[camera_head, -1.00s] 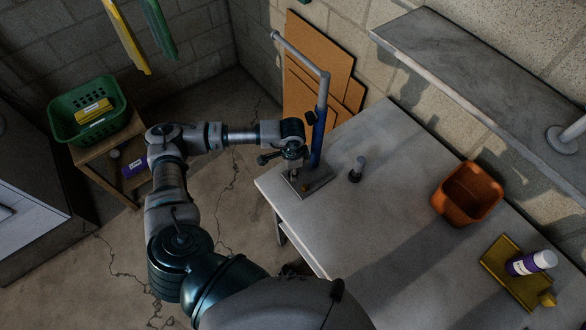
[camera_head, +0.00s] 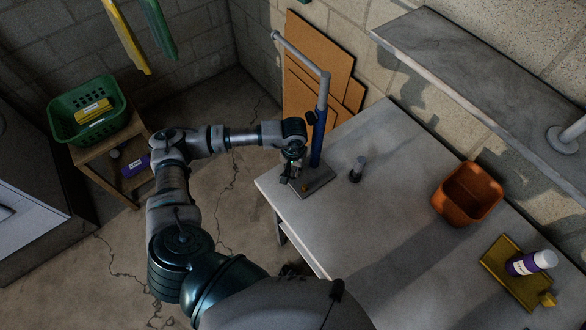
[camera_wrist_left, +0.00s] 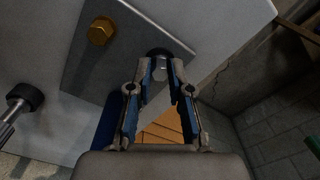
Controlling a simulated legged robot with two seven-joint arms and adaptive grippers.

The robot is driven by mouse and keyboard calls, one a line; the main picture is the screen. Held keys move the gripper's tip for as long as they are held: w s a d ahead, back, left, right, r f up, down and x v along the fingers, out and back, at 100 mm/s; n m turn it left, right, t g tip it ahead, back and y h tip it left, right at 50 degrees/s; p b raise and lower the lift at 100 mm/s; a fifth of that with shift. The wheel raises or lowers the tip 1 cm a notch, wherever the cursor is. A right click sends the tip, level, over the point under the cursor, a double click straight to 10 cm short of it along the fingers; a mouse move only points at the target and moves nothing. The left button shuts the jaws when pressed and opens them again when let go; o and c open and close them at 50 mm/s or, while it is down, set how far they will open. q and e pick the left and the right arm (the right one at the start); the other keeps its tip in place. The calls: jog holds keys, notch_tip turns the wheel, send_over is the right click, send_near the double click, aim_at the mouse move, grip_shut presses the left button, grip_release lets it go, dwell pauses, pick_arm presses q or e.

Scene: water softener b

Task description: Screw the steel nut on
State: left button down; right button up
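My left gripper (camera_head: 291,174) points down over the dark plate (camera_head: 316,184) at the near-left corner of the grey table (camera_head: 400,190). In the left wrist view its fingertips (camera_wrist_left: 160,70) are drawn close together around a small silvery piece, which I take as the steel nut (camera_wrist_left: 160,70). A dark round part (camera_wrist_left: 158,53) shows just beyond it at the plate's edge. Whether the nut is on a thread is hidden. A brass hex piece (camera_wrist_left: 101,31) sits on the plate, apart from the fingers. My right gripper is not in view.
A blue post with a grey pipe (camera_head: 318,130) stands close behind my left gripper. A small dark-based peg (camera_head: 357,168) stands to the right. An orange bin (camera_head: 468,194) and a yellow tray (camera_head: 512,270) with a white-and-purple bottle (camera_head: 530,263) lie farther right. The middle of the table is clear.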

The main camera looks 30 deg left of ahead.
pick_arm(q)
jog(key=m, duration=0.4)
jog(key=shift+m, duration=0.3)
jog(key=c, duration=1.5)
grip_release()
jog(key=shift+d+m, duration=0.1)
jog(key=shift+m, duration=1.1)
jog(key=o, duration=0.5)
jog(key=shift+r, duration=3.7)
jog(key=shift+s+f, duration=0.1)
jog(key=shift+s, duration=0.05)
